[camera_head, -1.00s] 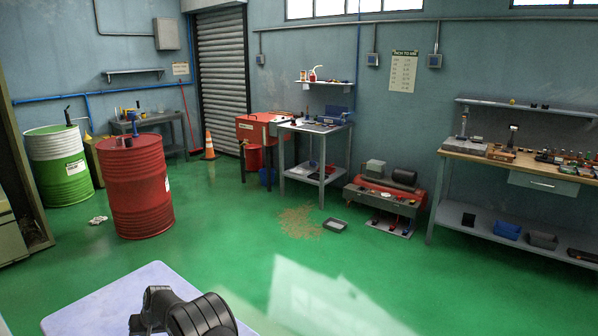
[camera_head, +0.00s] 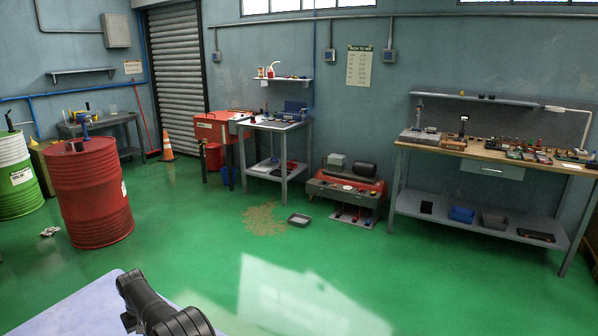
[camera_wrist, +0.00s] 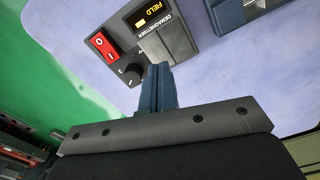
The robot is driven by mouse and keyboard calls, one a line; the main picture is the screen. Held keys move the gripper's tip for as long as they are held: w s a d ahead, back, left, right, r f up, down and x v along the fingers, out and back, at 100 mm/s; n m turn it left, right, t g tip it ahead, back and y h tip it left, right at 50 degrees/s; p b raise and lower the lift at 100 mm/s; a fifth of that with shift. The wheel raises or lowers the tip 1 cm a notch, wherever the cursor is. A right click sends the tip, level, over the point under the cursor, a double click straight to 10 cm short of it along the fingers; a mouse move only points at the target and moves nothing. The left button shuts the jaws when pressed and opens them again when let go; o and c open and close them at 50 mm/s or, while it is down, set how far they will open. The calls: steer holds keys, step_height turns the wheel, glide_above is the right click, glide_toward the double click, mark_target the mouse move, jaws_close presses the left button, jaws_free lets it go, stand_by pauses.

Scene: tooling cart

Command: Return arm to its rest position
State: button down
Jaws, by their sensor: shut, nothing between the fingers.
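My gripper (camera_wrist: 158,88) shows in the wrist view, with its blue-grey fingers closed together and nothing held between them. Past the fingertips in that view is a grey demagnetizer (camera_wrist: 150,35) with a red rocker switch, a black knob and a label reading FIELD. It rests on a pale blue-white top (camera_wrist: 215,75). I cannot tell the exact gap between the fingertips and the demagnetizer. In the head view a dark part of my arm shows at the bottom, over the pale top (camera_head: 75,305); the gripper cannot be made out there.
A blue-grey object (camera_wrist: 240,10) sits beside the demagnetizer at the wrist view's top edge. Across the open green floor (camera_head: 200,260) stand a red drum (camera_head: 92,200), a small bench (camera_head: 275,126), a red compressor (camera_head: 348,188) and a long workbench (camera_head: 540,165).

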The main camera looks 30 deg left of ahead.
steer(key=w+d+r, duration=0.5)
steer(key=w+d, duration=0.1)
steer(key=shift+w+d+r, duration=0.15)
steer(key=shift+d+r, duration=0.1)
steer(key=shift+d, duration=0.15)
steer(key=shift+w, duration=0.1)
stand_by(0.5)
